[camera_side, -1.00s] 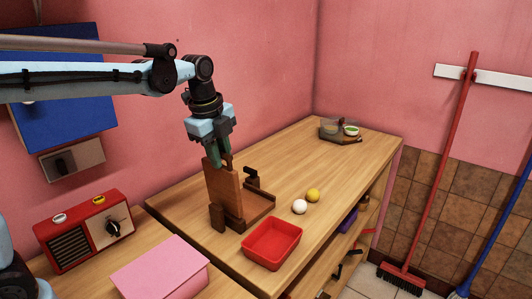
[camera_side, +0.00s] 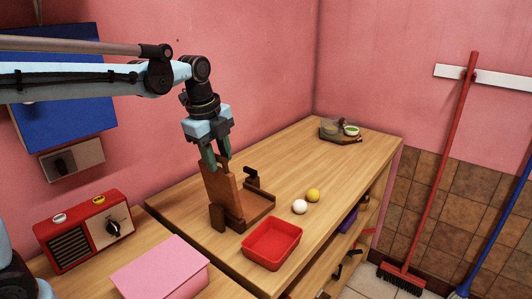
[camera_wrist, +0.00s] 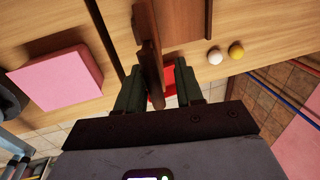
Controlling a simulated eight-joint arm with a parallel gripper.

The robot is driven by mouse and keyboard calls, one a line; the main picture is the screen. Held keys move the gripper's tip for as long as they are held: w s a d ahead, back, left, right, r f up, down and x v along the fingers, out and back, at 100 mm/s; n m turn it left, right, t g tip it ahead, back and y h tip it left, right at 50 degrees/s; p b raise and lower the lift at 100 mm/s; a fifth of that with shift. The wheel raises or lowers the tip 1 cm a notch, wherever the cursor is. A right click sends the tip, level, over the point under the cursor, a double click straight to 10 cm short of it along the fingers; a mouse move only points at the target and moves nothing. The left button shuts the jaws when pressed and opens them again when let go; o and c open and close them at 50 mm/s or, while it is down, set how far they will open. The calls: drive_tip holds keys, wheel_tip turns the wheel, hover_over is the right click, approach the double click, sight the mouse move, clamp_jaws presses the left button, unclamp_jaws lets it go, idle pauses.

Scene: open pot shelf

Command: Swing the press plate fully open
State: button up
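The press is brown wood on the counter, with a low base (camera_side: 262,207) and its press plate (camera_side: 222,190) standing upright, close to vertical. In the wrist view the plate (camera_wrist: 149,50) shows edge-on. My gripper (camera_side: 216,166) points down at the plate's top edge. It is open, with one finger on each side of the plate; the wrist view shows the gripper (camera_wrist: 158,85) with the plate between its spread fingers. The fingertips partly overlap the plate's top, so I cannot tell whether either finger touches it.
A red tray (camera_side: 272,243) stands in front of the press. A white ball (camera_side: 299,207) and a yellow ball (camera_side: 313,195) lie to its right. A pink box (camera_side: 160,268) and red radio (camera_side: 85,232) are at left.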

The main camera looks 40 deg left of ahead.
idle(0.3)
drive_tip(key=shift+s+r, duration=0.25)
drive_tip(key=shift+r, duration=1)
drive_tip(key=shift+s+r, duration=0.25)
drive_tip(key=shift+r, duration=0.95)
drive_tip(key=shift+s, duration=0.1)
drive_tip(key=s+d+f+n+t, duration=0.1)
drive_tip(key=s+f+n, duration=0.2)
drive_tip(key=n, duration=0.3)
drive_tip(key=s+d+f+n+t, duration=0.1)
drive_tip(key=s+f+n+t, duration=0.1)
drive_tip(key=n, duration=0.4)
drive_tip(key=s+d+f+n+t, duration=0.1)
drive_tip(key=s+f+n, duration=0.4)
drive_tip(key=s+n, duration=0.1)
drive_tip(key=shift+s+d+t, duration=0.1)
drive_tip(key=shift+s+t, duration=0.2)
drive_tip(key=shift+t, duration=0.1)
